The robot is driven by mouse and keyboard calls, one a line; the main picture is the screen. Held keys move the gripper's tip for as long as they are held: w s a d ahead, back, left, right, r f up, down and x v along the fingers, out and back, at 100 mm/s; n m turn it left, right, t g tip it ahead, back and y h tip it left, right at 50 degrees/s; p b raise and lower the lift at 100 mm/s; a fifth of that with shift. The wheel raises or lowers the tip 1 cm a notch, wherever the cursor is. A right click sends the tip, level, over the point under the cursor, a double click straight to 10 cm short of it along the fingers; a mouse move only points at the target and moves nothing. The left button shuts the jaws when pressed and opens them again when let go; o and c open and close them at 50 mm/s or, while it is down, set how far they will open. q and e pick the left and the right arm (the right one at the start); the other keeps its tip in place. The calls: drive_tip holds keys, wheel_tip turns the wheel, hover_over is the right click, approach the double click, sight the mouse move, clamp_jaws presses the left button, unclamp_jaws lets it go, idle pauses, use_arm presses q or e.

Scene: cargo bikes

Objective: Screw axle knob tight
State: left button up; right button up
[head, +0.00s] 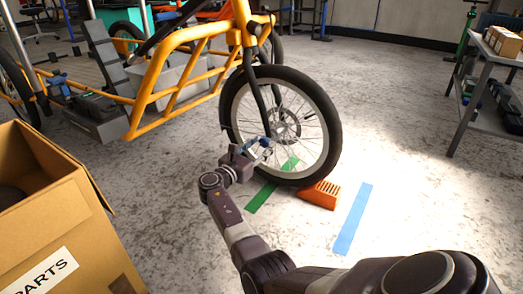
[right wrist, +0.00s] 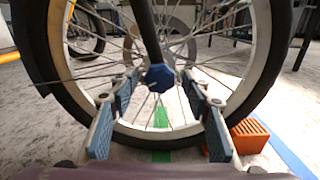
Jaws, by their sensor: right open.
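The axle knob (right wrist: 160,77) is dark blue and faceted, and sits at the lower end of the fork leg at the front wheel's hub. My right gripper (head: 260,148) is open in front of the wheel (head: 330,118). In the right wrist view, the blue-padded fingers of my right gripper (right wrist: 160,92) stand apart, one on each side of the knob, with gaps visible. The knob lies roughly centred between the fingertips; I cannot tell the exact depth. In the head view the knob is hard to separate from the blue finger pads. My left gripper is out of view.
An orange wedge block (head: 319,194) lies on the floor against the wheel. Green tape (head: 259,196) and blue tape (head: 353,220) mark the floor. The yellow bike frame (head: 150,105) extends left. A cardboard parts box (head: 85,225) stands lower left. A grey cart (head: 478,85) is at right.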

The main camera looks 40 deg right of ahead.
drive_tip(key=shift+d, duration=0.2)
drive_tip(key=c, duration=1.2)
drive_tip(key=shift+o, duration=0.2)
drive_tip(key=shift+m, duration=0.4)
drive_tip(key=m, duration=0.3)
drive_tip(key=shift+m+p, duration=0.3)
drive_tip(key=shift+m, duration=0.1)
drive_tip(key=m, duration=1.3)
drive_tip(key=shift+m, duration=0.3)
